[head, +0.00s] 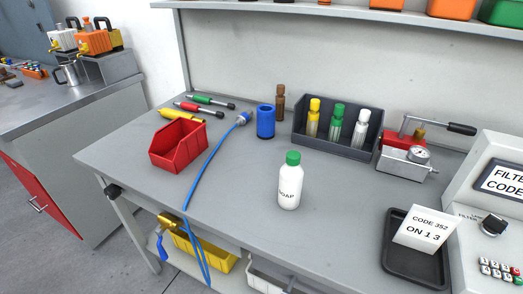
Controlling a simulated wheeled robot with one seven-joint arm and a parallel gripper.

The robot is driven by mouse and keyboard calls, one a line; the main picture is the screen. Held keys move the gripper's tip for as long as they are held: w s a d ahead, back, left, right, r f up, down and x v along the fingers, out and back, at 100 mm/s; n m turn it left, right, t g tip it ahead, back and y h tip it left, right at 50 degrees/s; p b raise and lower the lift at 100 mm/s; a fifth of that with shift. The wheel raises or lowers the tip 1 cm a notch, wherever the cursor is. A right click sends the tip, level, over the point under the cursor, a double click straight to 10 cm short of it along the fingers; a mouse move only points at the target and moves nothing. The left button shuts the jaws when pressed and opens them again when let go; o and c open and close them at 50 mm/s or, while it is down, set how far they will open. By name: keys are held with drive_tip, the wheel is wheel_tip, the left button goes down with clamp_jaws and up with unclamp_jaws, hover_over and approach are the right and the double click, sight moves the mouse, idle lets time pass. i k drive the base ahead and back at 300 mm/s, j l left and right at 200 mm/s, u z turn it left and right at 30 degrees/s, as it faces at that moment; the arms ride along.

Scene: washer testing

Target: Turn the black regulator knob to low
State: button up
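A black knob (493,224) sits on the sloped face of the white console at the right. Small lettering beside it is only partly legible, and its setting cannot be read. A second small black knob-like part (113,190) is fixed at the left front edge of the grey workbench (240,205). I cannot tell which of the two is the regulator knob, and no "low" mark is legible. My gripper is not in view.
A soap bottle (290,182) stands mid-bench. A red bin (179,145), blue hose (205,172) and blue cup (265,121) are left of it. A black tray (412,262) with a card lies before the console (492,150).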

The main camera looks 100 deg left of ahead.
sight(113, 191)
drive_tip(key=u, duration=3.5)
drive_tip(key=k+j, duration=0.15)
drive_tip(key=j, duration=0.25)
drive_tip(key=k+j+u, duration=0.15)
drive_tip(key=j, duration=0.25)
